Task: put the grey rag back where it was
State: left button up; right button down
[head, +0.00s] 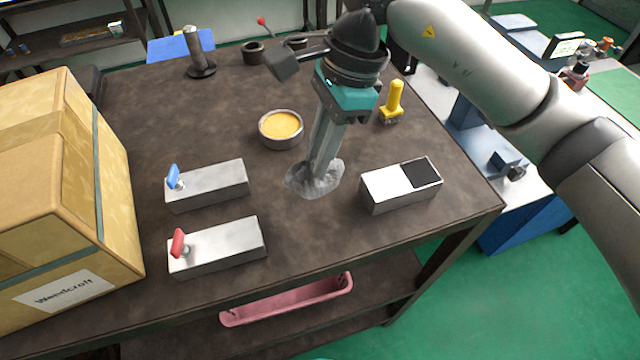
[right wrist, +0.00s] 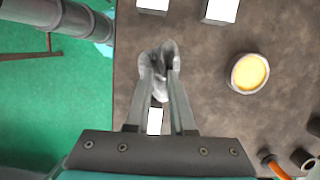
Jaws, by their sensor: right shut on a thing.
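The grey rag (head: 302,181) is a crumpled light-grey cloth near the middle of the dark table (head: 335,238), between the metal blocks. It also shows in the right wrist view (right wrist: 158,57). My right gripper (head: 318,172) points down from above and is shut on the rag, its fingertips pinching the cloth (right wrist: 160,74). The rag is at or very close to the tabletop; I cannot tell whether it touches. My left gripper is not in view.
A block with a blue lever (head: 215,186) and one with a red lever (head: 222,246) stand left. A block with a dark pad (head: 390,186) is right. A bowl of yellow stuff (head: 281,127) and a yellow-handled tool (head: 392,98) are behind. A large carton (head: 60,190) fills the left.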

notch_tip(320, 180, down, 5)
jog(key=shift+r, duration=0.1)
notch_tip(320, 180, down, 4)
jog(key=shift+f+p, duration=0.15)
jog(key=shift+p, duration=0.3)
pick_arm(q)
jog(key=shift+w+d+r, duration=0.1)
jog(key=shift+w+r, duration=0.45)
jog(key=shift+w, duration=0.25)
pick_arm(e)
jog(key=shift+f, duration=0.1)
jog(key=c, duration=0.8)
grip_release()
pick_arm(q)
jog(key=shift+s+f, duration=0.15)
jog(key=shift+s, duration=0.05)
pick_arm(e)
jog(key=shift+o, duration=0.2)
